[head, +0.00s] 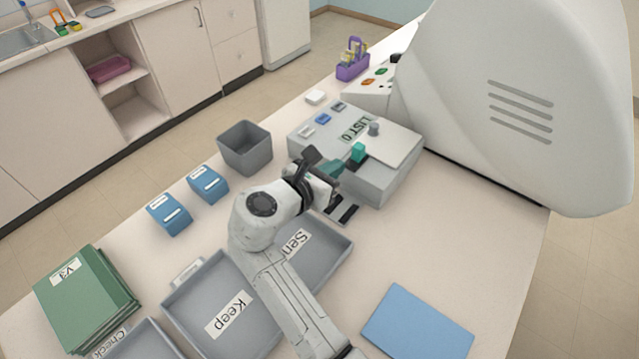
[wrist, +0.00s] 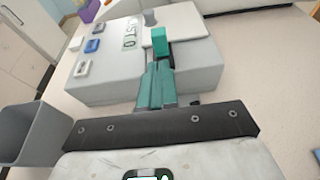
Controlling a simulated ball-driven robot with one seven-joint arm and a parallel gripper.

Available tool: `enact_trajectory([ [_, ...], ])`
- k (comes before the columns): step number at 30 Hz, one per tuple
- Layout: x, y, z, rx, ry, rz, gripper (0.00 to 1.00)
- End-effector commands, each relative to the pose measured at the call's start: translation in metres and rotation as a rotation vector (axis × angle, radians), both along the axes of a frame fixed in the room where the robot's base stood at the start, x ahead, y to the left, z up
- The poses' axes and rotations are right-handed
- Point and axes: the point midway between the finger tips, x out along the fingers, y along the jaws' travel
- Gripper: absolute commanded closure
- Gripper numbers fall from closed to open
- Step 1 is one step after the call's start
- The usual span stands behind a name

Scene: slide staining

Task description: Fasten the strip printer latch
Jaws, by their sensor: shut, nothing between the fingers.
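The strip printer (head: 385,188) is a light grey box on the table, its display reading "LIST 0"; it also shows in the wrist view (wrist: 105,90). A teal latch block (head: 358,152) stands up near the front edge of its top, beside a pale cover plate (head: 392,142) with a grey knob. My gripper (head: 338,167) is shut and empty, reaching the printer's front edge. In the wrist view its teal fingers (wrist: 156,84) are together and point at the latch block (wrist: 159,41). I cannot tell whether the fingertips touch it.
A grey bin (head: 245,148) and blue boxes (head: 208,184) stand left of my arm. Grey trays (head: 200,290) lie under and beside it. A blue sheet (head: 417,322) lies front right. The table right of the printer is clear.

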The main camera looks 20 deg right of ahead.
Motion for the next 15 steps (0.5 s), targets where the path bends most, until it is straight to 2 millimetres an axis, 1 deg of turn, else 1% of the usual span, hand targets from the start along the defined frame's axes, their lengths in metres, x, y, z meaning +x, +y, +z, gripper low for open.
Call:
enact_trajectory([
  [1, 0.005, -0.007, -0.008, 0.002, -0.003, -0.002, 1.0],
  [6, 0.018, -0.026, -0.006, 0.002, -0.003, -0.003, 1.0],
  [10, 0.025, -0.034, -0.004, 0.001, -0.001, -0.002, 1.0],
  [15, 0.028, -0.039, -0.002, -0.001, -0.001, 0.0, 1.0],
])
